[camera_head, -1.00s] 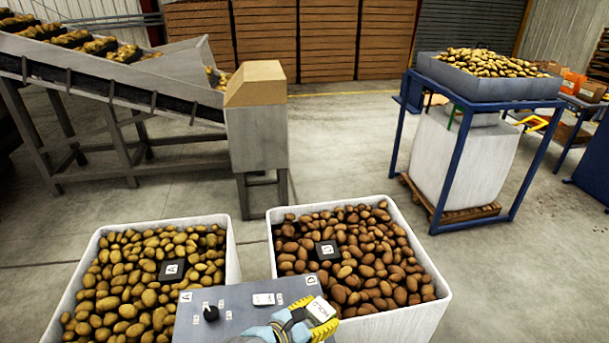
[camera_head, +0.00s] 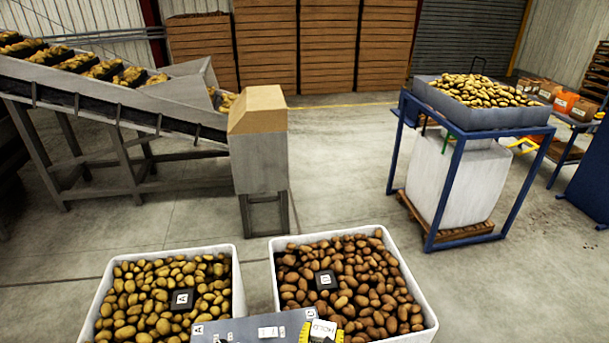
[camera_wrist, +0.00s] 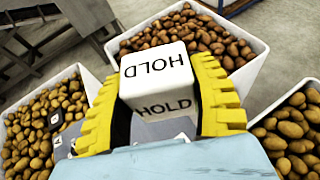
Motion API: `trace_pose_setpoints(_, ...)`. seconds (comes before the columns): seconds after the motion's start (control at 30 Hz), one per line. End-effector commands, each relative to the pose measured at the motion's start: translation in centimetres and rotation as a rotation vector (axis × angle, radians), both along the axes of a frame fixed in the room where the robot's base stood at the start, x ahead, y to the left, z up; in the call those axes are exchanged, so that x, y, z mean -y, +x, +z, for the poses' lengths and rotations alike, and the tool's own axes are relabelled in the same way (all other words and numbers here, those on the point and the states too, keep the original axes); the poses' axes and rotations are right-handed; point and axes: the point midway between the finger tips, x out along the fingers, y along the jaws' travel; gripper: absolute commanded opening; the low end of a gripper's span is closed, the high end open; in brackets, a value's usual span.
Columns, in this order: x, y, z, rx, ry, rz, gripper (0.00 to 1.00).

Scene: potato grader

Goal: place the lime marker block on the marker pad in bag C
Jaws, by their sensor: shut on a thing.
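My gripper (camera_wrist: 166,105), with ridged yellow fingers, is shut on a white block (camera_wrist: 163,66) marked HOLD on two faces. The block also shows at the bottom edge of the head view (camera_head: 322,330), in front of the right bag. I see no lime block. The left bag (camera_head: 239,290) holds yellow potatoes and a black pad (camera_head: 182,299) marked A. The right bag (camera_head: 275,268) holds brown potatoes and a black pad (camera_head: 325,280) whose letter looks like D. Another bag (camera_wrist: 262,115) is cut off at the wrist view's right; no letter shows on it. I cannot identify bag C.
A grey control panel (camera_head: 255,328) lies low in front of the bags. A conveyor (camera_head: 110,105) with a chute (camera_head: 258,145) stands back left. A blue stand (camera_head: 448,185) with a potato tray (camera_head: 432,98) is at right. Open floor (camera_head: 340,190) lies between them.

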Motion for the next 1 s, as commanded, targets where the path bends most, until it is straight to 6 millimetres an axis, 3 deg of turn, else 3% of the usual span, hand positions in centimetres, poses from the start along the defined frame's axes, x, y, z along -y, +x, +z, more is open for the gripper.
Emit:
trace_pose_setpoints(0.07, -0.6, -1.0, 0.9, -0.005, -0.005, 0.049, 0.21)
trace_pose_setpoints(0.3, -3.0, -4.1, 0.2, -0.006, -0.002, 0.178, 0.21)
trace_pose_setpoints(0.5, -4.1, -5.6, -0.2, 0.000, 0.000, 0.225, 0.21)
trace_pose_setpoints(0.87, -4.3, -6.0, -0.5, 0.003, 0.001, 0.238, 0.21)
trace_pose_setpoints(1.0, -3.3, -6.3, -1.4, 0.000, -0.001, 0.213, 0.21)
